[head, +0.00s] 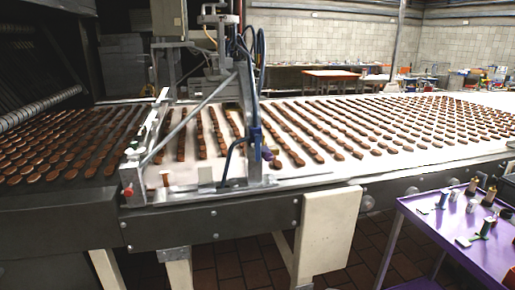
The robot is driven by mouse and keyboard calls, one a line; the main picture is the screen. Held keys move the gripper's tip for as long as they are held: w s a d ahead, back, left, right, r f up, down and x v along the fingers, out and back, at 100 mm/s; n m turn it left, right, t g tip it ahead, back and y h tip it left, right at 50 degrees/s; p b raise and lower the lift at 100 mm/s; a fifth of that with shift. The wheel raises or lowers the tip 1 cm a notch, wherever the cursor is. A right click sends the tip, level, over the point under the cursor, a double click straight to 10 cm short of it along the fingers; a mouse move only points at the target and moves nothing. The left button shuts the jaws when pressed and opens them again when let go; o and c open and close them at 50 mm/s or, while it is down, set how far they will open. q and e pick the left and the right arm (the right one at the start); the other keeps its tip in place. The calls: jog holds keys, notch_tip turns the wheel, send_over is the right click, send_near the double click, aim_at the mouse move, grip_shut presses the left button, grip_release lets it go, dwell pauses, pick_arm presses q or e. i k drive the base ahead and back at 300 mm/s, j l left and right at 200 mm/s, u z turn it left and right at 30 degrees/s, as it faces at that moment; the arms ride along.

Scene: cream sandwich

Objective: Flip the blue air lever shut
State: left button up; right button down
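A blue fitting (255,134), which looks like the air lever, sits on the machine frame (245,95) over the conveyor near the middle of the head view. Blue hoses (261,60) run above it, and another blue hose curves down to its left. A small dark knob-like end (267,154) shows just right of the fitting. The lever is too small to tell which way it is turned. Neither of my grippers is in view.
Rows of brown biscuits lie on the white conveyor belt (330,178) and on a dark belt at left. A red button (128,192) is on the front rail. A purple cart (462,255) with small items stands at lower right. Tiled floor shows below the conveyor.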

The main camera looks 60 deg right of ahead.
aim_at(258, 137)
jog(key=z, duration=1.8)
